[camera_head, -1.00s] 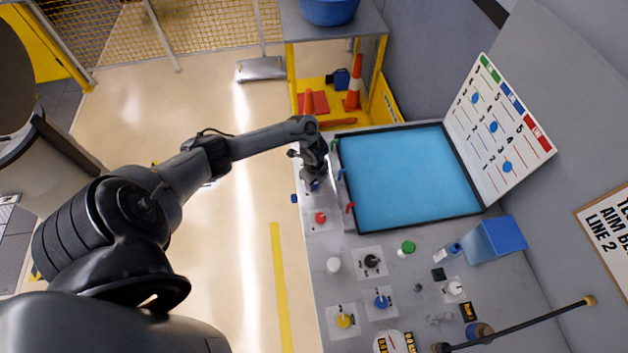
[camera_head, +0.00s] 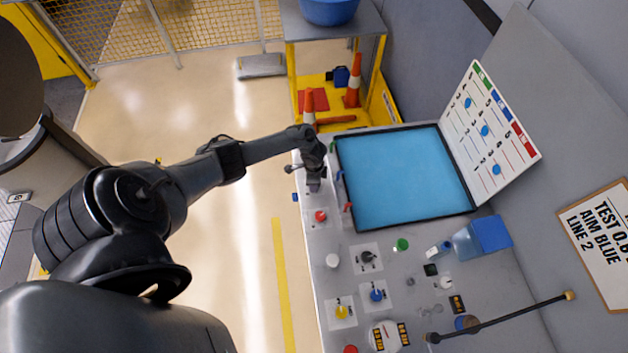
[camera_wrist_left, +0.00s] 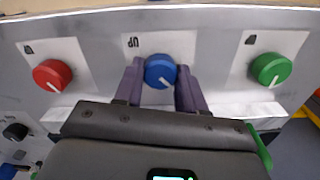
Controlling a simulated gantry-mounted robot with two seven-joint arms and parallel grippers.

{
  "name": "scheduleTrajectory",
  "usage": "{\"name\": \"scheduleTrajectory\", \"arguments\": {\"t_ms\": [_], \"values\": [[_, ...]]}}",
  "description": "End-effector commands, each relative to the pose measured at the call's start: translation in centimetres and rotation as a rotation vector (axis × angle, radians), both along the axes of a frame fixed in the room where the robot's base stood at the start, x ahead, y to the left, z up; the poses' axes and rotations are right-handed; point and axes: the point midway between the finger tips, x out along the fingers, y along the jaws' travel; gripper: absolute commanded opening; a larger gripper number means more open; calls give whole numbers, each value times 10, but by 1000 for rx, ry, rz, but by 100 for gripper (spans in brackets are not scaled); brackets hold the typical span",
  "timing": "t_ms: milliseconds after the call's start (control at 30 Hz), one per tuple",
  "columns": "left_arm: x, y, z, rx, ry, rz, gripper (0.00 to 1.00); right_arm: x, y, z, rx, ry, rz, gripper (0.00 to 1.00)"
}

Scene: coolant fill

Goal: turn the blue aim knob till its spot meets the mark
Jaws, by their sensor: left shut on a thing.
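In the left wrist view the blue aim knob (camera_wrist_left: 160,71) sits on a pale plate between red and green knobs. Its white pointer line points down and slightly right in that picture. My left gripper (camera_wrist_left: 160,90) is shut on the blue knob, one finger at each side. In the head view my left gripper (camera_head: 314,187) is at the left edge of the bench and hides the blue knob. The white board (camera_head: 492,118) has green, blue and red headers, numbered lines and several blue spots; which line each spot meets is too small to tell. My right gripper is not in view.
The red knob (camera_wrist_left: 53,75) and green knob (camera_wrist_left: 270,69) stand clear of my fingers. A black-rimmed blue tray (camera_head: 345,195) lies beside the gripper. Several knobs and bottles stand on the near bench. A sign (camera_head: 600,245) reads AIM BLUE LINE 2.

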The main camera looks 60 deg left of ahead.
Motion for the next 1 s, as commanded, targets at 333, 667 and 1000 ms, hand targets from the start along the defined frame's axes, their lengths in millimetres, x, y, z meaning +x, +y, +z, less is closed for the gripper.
{"name": "scheduleTrajectory", "arguments": {"t_ms": [333, 667, 1000], "values": [[1, -1, 0, -2, -1, 25, 9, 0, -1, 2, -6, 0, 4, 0], [1, -1, 0, -1, -2, 24, 61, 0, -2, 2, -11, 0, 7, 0], [0, 0, 1, -1, -1, 24, 65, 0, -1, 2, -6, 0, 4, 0]]}}
